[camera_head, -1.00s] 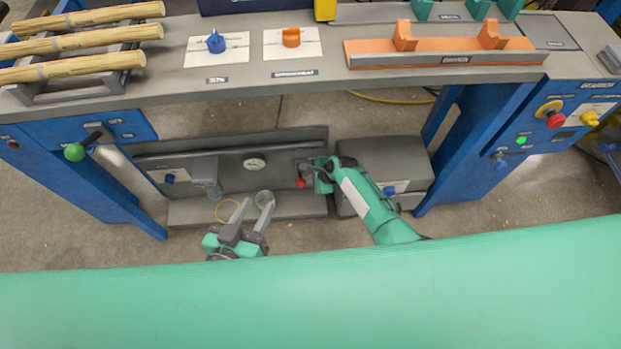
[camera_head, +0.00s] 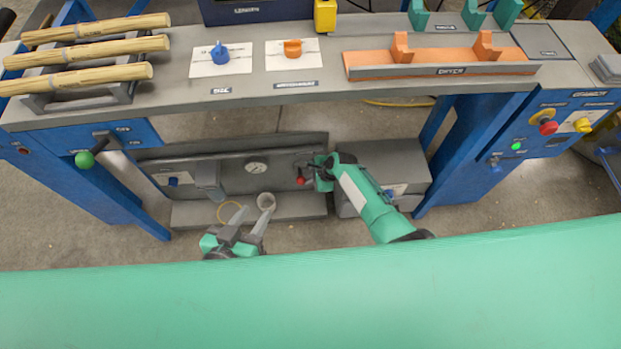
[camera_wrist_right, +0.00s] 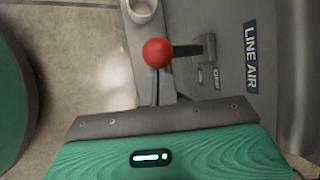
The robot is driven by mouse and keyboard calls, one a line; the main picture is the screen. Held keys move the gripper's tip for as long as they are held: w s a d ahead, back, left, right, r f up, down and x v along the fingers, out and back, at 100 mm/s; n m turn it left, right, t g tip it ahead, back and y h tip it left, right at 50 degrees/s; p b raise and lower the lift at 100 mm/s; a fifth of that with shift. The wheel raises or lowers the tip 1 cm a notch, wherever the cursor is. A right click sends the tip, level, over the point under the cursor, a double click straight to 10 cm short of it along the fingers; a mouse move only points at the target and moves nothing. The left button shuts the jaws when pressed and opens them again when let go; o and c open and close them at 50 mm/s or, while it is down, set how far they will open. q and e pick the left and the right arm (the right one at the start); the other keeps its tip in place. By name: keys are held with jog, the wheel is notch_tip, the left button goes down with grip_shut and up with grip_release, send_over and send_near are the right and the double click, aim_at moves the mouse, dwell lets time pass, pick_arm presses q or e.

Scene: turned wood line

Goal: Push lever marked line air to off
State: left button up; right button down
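The lever's red ball knob (camera_wrist_right: 157,52) shows in the right wrist view, with a dark arm running right to its pivot on a grey panel. A plate reading LINE AIR (camera_wrist_right: 251,57) is on that panel. In the head view the red knob (camera_head: 300,181) is low under the bench. My right gripper (camera_wrist_right: 157,88) has its fingers together right at the knob, with nothing visible between them; whether they touch the knob I cannot tell. My left gripper (camera_head: 252,212) is open and empty, left of the lever, before the low shelf.
A round gauge (camera_head: 256,168) sits on the low panel. A grey box (camera_head: 380,160) stands right of the lever, near my right arm. Blue legs stand at both sides.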

jog(key=shift+a+r, duration=0.15)
jog(key=w+p+v, duration=0.1)
jog(key=p+v, duration=0.8)
jog(key=p, duration=0.1)
jog(key=shift+s+d+r, duration=0.2)
jog(key=shift+d+r, duration=0.2)
dwell(0.5)
